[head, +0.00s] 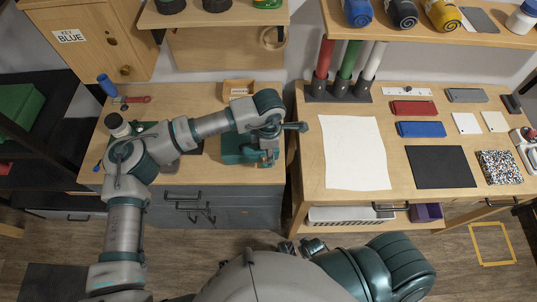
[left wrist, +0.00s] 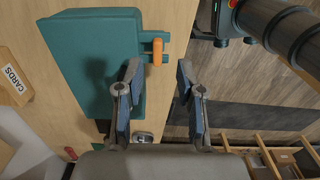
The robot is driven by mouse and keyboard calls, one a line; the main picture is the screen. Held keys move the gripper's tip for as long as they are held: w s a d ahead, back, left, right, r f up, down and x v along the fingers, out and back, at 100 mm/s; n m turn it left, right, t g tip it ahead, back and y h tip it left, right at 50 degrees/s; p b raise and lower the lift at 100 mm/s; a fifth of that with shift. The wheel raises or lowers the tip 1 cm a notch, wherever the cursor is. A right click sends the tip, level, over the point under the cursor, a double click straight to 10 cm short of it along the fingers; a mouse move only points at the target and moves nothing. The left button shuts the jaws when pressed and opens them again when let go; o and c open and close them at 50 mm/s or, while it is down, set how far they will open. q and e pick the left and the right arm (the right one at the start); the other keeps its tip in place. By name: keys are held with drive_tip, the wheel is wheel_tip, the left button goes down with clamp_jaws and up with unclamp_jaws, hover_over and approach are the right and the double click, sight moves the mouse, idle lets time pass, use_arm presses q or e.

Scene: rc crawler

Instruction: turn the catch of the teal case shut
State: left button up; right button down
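The teal case (head: 231,152) lies on the left wooden bench near its right front edge, its lid down. It also shows in the left wrist view (left wrist: 95,60). Its orange catch (left wrist: 157,51) sticks out beside the case's edge on a teal mount, with its bar running along that edge. My left gripper (head: 268,158) is over the case's front right part. In the left wrist view, its open fingers (left wrist: 157,68) stand either side of the catch's line, with no clear contact. In the head view my gripper and arm hide part of the case. My right gripper (head: 312,246) is low, partly hidden.
A box marked CARDS (left wrist: 14,76) stands behind the case. Grey drawers (head: 225,205) with handles are below the bench front. A second bench to the right holds a white sheet (head: 353,152) and a black mat (head: 440,167). A gap separates the benches.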

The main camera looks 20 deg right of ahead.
use_arm(q)
drive_tip(key=shift+d+r, duration=0.1)
drive_tip(key=shift+r, duration=1.75)
drive_tip(key=shift+s, duration=0.1)
